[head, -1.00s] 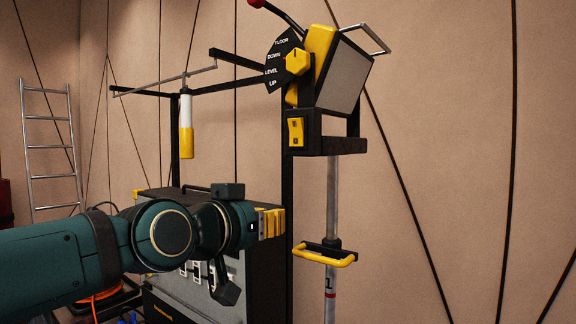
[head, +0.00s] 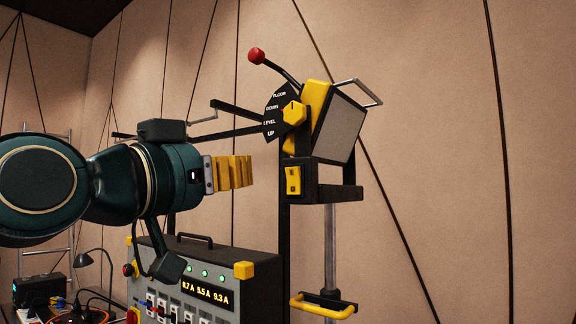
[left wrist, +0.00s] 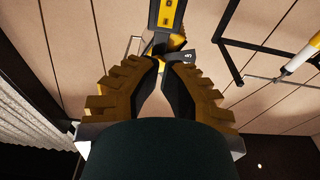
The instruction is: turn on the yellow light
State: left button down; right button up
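A yellow rocker switch (head: 293,180) sits on the dark bracket under a yellow and grey box (head: 337,128), also in the left wrist view (left wrist: 166,12). I cannot tell which thing is the yellow light. A yellow selector knob (head: 294,113) is on the box's left side by a dial plate marked FLOOR, DOWN, LEVEL, UP. A white and yellow cylinder (left wrist: 303,56) shows at the right of the left wrist view. My left gripper (head: 250,171) is left of the switch, apart from it, pointing towards it. Its fingertips (left wrist: 160,60) look closed together and empty. My right gripper is out of view.
A grey control box (head: 215,268) with green lamps, a lit amp readout and yellow corners stands below my left gripper. A red-knobbed lever (head: 257,57) rises above the dial. A yellow handle (head: 322,306) is on the pole lower down. The right side is open wall.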

aim_at(300, 167)
pick_arm(q)
jog(key=p+x, duration=0.1)
jog(key=x, duration=1.1)
jog(key=shift+w+d, duration=0.2)
jog(key=shift+w, duration=0.05)
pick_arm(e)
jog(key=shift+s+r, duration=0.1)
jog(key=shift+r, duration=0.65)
pick_arm(q)
jog(key=p, duration=0.2)
jog(key=g+p, duration=0.1)
jog(key=p, duration=0.2)
jog(key=shift+w+d+r+y, duration=0.2)
jog(key=shift+w+r+y, duration=0.05)
jog(key=shift+r+y, duration=0.15)
jog(key=shift+f+p, duration=0.1)
jog(key=shift+p, duration=0.25)
jog(key=shift+f+b, duration=0.3)
jog(key=shift+b, duration=0.05)
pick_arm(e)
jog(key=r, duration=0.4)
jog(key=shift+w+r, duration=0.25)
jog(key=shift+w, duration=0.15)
